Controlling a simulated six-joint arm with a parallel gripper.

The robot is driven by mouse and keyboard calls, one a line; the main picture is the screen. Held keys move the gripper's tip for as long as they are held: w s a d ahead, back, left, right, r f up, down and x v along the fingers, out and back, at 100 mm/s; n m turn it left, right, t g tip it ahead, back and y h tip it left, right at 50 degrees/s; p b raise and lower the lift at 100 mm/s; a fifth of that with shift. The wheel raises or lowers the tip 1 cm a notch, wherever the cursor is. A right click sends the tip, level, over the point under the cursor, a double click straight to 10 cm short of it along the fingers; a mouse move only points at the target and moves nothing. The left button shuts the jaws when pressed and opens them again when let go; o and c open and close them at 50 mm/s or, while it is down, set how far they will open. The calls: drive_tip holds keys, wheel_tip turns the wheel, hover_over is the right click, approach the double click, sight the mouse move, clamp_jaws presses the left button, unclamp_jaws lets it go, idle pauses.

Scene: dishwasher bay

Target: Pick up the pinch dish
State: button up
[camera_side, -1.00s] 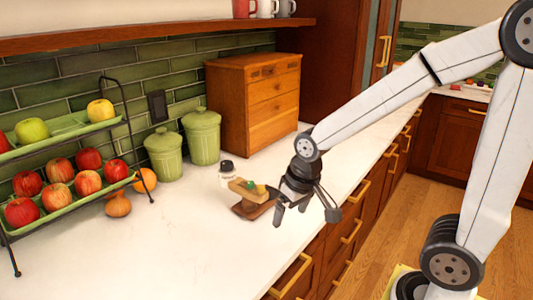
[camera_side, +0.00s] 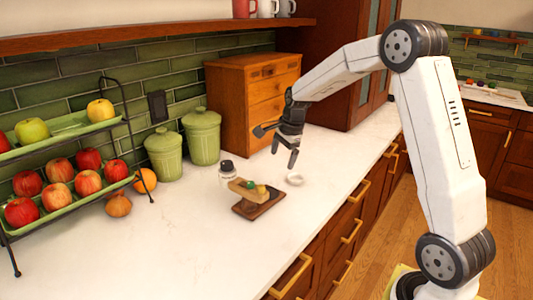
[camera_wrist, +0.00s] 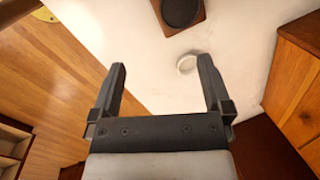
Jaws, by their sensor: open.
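The pinch dish (camera_side: 294,179) is a small white round dish lying on the pale counter, just right of a small wooden board. It also shows in the wrist view as a white ring (camera_wrist: 187,64), ahead of the fingertips and nearer the right finger. My gripper (camera_side: 284,160) is open and empty above the counter, behind and a little left of the dish in the side view. In the wrist view, my gripper (camera_wrist: 162,75) has its two dark fingers spread wide with nothing between them. The dish is apart from both fingers.
The wooden board (camera_side: 254,208) carries a wooden piece with small yellow and green items. A small dark-lidded jar (camera_side: 227,172) stands behind it. The wooden drawer box (camera_side: 230,105) and green canisters (camera_side: 202,137) stand at the back. The front counter is clear.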

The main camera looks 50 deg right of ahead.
drive_tip(key=w+d+f+m, duration=0.1)
drive_tip(key=w+d+m, duration=0.1)
drive_tip(key=d+m, duration=0.5)
drive_tip(key=m, duration=0.5)
hover_over(297, 176)
drive_tip(key=s+a, duration=0.2)
drive_tip(key=s, duration=0.2)
drive_tip(key=f, duration=0.1)
drive_tip(key=shift+t, duration=0.3)
drive_tip(key=f, duration=0.7)
drive_tip(key=shift+w+d, duration=0.1)
drive_tip(key=shift+d, duration=0.1)
drive_tip(key=shift+x, duration=1.35)
drive_tip(key=shift+f, duration=0.1)
drive_tip(key=shift+x, duration=2.45)
drive_tip(key=shift+w+a, duration=0.15)
